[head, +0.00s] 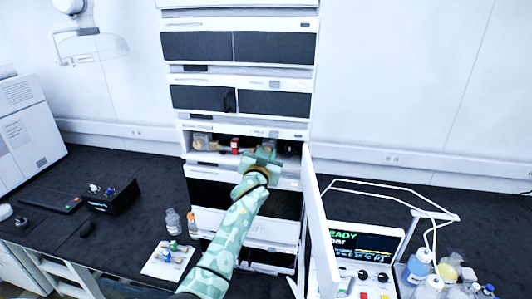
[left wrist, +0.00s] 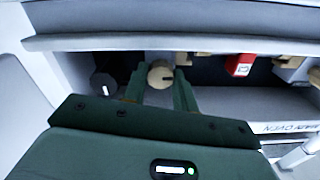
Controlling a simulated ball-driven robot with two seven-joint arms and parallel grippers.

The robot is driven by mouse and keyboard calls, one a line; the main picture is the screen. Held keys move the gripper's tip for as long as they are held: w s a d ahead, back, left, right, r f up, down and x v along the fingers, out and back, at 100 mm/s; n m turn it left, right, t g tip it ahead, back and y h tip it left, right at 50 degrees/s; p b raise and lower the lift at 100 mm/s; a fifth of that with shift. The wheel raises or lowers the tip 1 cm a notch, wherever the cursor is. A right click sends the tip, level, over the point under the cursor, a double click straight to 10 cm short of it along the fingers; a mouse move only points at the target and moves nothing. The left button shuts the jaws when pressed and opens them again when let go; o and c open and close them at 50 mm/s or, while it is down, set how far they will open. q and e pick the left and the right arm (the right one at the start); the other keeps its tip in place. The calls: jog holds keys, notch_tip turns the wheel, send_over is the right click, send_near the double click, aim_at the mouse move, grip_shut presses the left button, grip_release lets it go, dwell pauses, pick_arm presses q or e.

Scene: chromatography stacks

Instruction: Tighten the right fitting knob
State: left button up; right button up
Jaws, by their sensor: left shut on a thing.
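My left gripper (head: 262,155) reaches into the open compartment of the chromatography stack, at its right part in the head view. In the left wrist view its two green fingers (left wrist: 160,92) are shut on a round beige knob (left wrist: 160,74), which sits between the fingertips. I take this as the right fitting knob; the gripper hides it in the head view. How far the knob is turned cannot be told. A red block (head: 235,145) is left of the gripper in the head view; it also shows in the left wrist view (left wrist: 240,65). My right gripper is not in view.
The open white door (head: 316,225) stands close to the right of my left arm. Beige fittings (head: 203,141) sit at the compartment's left. A white tray (head: 168,260) with vials and a glass bottle (head: 172,221) stand on the dark bench. A screen (head: 362,244) and bottles are at right.

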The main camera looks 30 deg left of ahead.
pick_arm(q)
jog(key=m, duration=0.5)
jog(key=shift+m+p, duration=0.3)
jog(key=m, duration=0.3)
jog(key=shift+m, duration=0.3)
jog(key=m+p, duration=0.1)
jog(key=m, duration=0.3)
jog(key=shift+m, duration=0.3)
jog(key=shift+m+p, duration=0.35)
jog(key=shift+m, duration=1.55)
jog(key=o, duration=1)
jog(key=shift+f, duration=0.15)
jog(key=shift+f, duration=0.2)
